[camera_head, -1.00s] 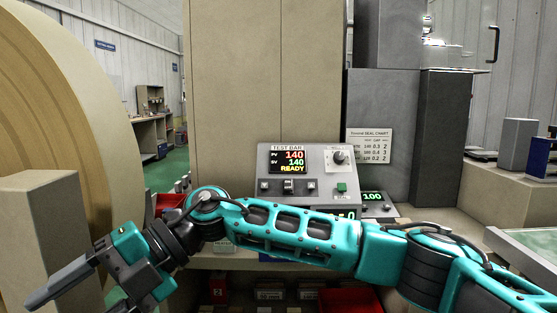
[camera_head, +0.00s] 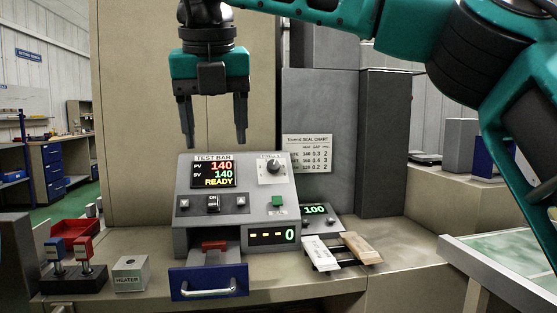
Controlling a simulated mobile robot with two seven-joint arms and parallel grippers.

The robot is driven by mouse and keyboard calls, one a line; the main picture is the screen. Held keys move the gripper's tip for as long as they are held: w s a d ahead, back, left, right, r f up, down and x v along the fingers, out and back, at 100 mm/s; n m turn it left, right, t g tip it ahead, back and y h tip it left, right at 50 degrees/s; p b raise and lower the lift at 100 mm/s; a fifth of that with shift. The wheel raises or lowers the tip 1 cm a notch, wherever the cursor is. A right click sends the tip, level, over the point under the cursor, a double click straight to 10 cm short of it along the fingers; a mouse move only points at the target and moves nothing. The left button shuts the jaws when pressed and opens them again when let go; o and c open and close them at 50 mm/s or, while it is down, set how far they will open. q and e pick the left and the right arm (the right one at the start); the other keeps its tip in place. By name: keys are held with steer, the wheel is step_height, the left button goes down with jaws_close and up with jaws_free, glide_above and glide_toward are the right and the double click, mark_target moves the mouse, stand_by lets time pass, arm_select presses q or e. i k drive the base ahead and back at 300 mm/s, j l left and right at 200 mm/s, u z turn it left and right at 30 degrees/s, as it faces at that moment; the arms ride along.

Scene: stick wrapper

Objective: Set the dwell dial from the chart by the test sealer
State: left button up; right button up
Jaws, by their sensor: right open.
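The test sealer (camera_head: 181,215) stands on the bench, with a lit screen (camera_head: 214,172) reading PV 140, SV 140, READY. Its dial (camera_head: 273,165) is a round grey knob on a white plate at the panel's upper right; its marks are too small to read. The seal chart (camera_head: 307,153) is a pale card behind and right of the sealer, with rows of small numbers. My right gripper (camera_head: 214,142) hangs fingers down, open and empty, at the sealer's upper left edge, left of the dial. My left gripper is out of view.
A blue drawer (camera_head: 209,282) juts out below the sealer. A small display (camera_head: 315,209) reads 100, with two packets (camera_head: 321,253) (camera_head: 361,247) before it. A heater block (camera_head: 130,273), a stand with blue and red handles (camera_head: 73,280) and a red tray (camera_head: 75,232) are left.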

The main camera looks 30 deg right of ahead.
mark_target(273, 166)
steer(key=i+l, duration=0.85)
steer(key=l, duration=0.15)
